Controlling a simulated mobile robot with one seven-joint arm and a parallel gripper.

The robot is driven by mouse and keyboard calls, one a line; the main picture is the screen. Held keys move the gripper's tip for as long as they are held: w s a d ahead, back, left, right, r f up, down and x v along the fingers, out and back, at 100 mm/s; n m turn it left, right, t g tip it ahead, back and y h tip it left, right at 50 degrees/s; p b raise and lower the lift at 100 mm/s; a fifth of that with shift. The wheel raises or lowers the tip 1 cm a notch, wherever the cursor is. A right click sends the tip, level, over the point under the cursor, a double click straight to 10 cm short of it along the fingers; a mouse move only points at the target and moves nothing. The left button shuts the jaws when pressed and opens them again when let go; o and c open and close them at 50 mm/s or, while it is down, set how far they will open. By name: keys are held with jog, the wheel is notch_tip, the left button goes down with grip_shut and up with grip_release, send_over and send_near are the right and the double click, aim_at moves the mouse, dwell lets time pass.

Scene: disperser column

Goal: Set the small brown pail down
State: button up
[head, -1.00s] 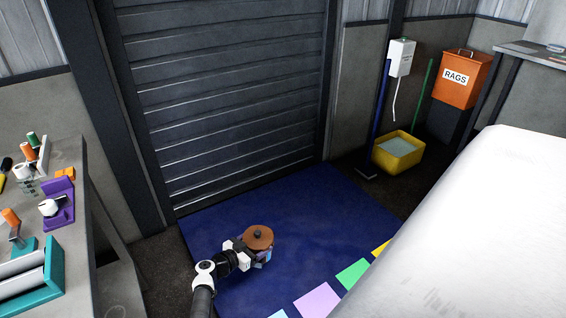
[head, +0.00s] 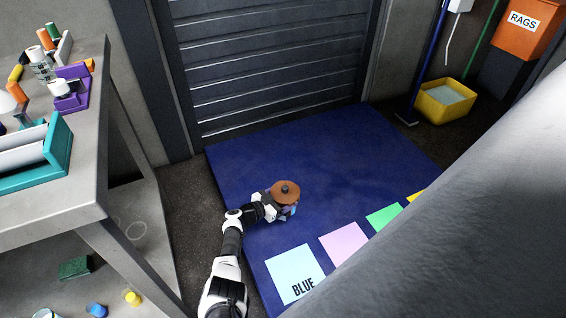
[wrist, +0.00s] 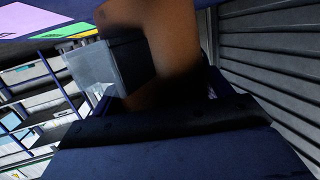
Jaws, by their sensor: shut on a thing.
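The small brown pail (head: 286,190), with a round brown top and a dark knob in its middle, is over the blue mat (head: 330,150) in the head view. My gripper (head: 282,208) is shut on its side. In the wrist view the pail (wrist: 170,40) fills the upper middle, beside a dark grey finger block (wrist: 112,65). Its underside is hidden, so I cannot tell whether it touches the mat.
Light blue (head: 295,272), lilac (head: 343,242), green (head: 385,218) and yellow cards line the mat's right side; the light blue one reads "BLUE". A grey workbench (head: 85,190) stands left, a large grey-white surface (head: 470,230) right. The mat behind the pail is clear.

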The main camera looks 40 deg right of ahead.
aim_at(283, 206)
jog(key=shift+f+b, duration=1.95)
jog(key=shift+f, duration=0.7)
jog(key=shift+r, duration=0.1)
jog(key=o, duration=0.9)
jog(key=shift+f, duration=0.25)
jog(key=shift+c, duration=0.2)
jog(key=o, duration=0.5)
jog(key=shift+c, duration=0.2)
